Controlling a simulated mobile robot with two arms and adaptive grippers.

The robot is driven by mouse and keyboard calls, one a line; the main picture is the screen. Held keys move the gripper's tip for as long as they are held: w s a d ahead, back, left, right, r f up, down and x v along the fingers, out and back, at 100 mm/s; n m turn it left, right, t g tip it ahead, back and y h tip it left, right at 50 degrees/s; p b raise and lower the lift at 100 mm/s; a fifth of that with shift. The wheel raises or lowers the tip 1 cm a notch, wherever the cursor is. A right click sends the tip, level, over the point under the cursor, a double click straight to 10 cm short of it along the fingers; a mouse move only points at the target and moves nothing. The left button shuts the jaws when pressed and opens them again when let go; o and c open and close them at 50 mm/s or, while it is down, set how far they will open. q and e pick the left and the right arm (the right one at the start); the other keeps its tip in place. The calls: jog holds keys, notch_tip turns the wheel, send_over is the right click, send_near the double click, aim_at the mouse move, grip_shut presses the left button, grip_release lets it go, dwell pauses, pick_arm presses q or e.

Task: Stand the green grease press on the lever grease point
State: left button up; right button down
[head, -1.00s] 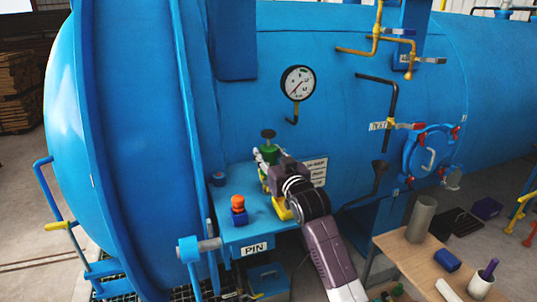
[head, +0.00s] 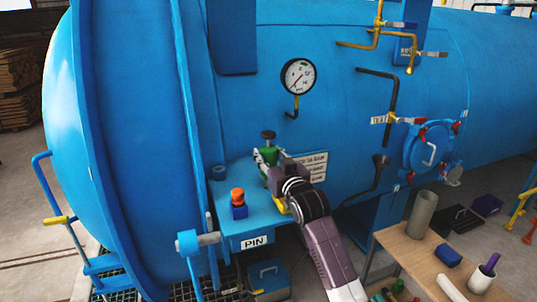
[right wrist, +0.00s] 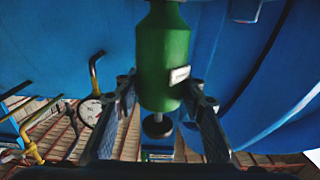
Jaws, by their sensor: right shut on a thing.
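The green grease press (head: 268,154) is upright above the blue shelf (head: 232,228), with its dark round knob on top. My right gripper (head: 274,169) is shut on it. In the right wrist view the green body (right wrist: 163,60) sits between the two fingers of the right gripper (right wrist: 160,95), with the knob pointing down the picture. The press's lower end is hidden behind my gripper in the head view, so I cannot tell whether it touches anything. A yellow part (head: 282,207) shows just below my gripper. I cannot make out the lever grease point. My left gripper is out of view.
The blue autoclave (head: 240,120) rises close behind, with a pressure gauge (head: 298,76). A wooden table (head: 409,250) with a grey cylinder (head: 421,213) stands at the right.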

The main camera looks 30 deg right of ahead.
dwell(0.3)
jog(key=c, duration=1.2)
grip_release()
jog(key=shift+f, duration=0.2)
jog(key=shift+s+a, duration=0.1)
jog(key=v, duration=1.2)
jog(key=shift+r, duration=0.25)
jog(key=shift+f, duration=0.1)
